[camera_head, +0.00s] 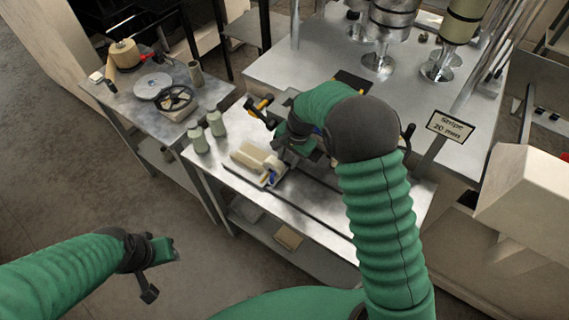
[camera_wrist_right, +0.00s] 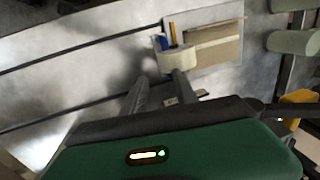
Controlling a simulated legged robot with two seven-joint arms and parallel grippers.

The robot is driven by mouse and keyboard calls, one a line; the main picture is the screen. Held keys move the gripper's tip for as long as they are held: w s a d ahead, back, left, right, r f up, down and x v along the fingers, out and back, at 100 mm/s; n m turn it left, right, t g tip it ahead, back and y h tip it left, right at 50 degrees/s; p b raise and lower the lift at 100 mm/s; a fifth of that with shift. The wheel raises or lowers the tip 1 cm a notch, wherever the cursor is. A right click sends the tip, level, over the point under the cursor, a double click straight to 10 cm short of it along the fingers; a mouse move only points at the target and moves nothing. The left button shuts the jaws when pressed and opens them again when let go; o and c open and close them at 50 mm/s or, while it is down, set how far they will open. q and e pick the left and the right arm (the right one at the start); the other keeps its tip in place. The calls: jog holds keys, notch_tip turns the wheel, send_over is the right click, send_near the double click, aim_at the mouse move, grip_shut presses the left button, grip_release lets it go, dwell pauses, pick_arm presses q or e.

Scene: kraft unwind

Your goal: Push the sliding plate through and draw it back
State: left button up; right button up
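The sliding plate (camera_head: 244,174) is a pale plate on the steel table, with a beige block (camera_head: 257,158) on it. In the right wrist view the plate (camera_wrist_right: 236,12) shows at the upper right, with a cream round piece (camera_wrist_right: 179,62) at its near edge and small blue and yellow parts. My right gripper (camera_wrist_right: 160,77) has its two fingers apart, the right finger close to the cream piece; contact cannot be told. In the head view my right arm largely hides this gripper. My left gripper (camera_head: 160,270) is open and empty, over the floor left of the table.
Dark straight tracks (camera_head: 306,210) run along the table (camera_head: 330,205). Grey-green bottles (camera_head: 199,139) stand at its left end. A side table (camera_head: 140,105) holds a reel and a handwheel. A "Stripe 20 mm" sign (camera_head: 450,127) stands at right.

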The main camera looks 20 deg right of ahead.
aim_at(276, 170)
jog(key=a+f, duration=0.1)
jog(key=w+a+f, duration=0.1)
jog(key=f, duration=0.1)
jog(key=shift+f, duration=0.2)
jog(key=a, duration=0.3)
jog(key=shift+s+f, duration=0.2)
jog(key=shift+s, duration=0.05)
jog(key=shift+w, duration=0.1)
jog(key=shift+w+d+f, duration=0.15)
jog(key=shift+d+f, duration=0.05)
jog(key=shift+d, duration=0.15)
jog(key=shift+c, duration=0.4)
jog(key=shift+d+f, duration=0.1)
jog(key=shift+d, duration=0.75)
jog(key=c, duration=0.5)
jog(key=shift+d, duration=0.2)
grip_shut()
jog(key=shift+a, duration=0.25)
jog(key=shift+w+a, duration=0.1)
jog(key=shift+a, duration=0.45)
jog(key=shift+d, duration=0.25)
pick_arm(q)
jog(key=shift+w+a, duration=0.25)
jog(key=shift+a, duration=0.65)
jog(key=shift+a, duration=0.15)
pick_arm(e)
jog(key=shift+s+a, duration=0.15)
jog(key=shift+s, duration=0.05)
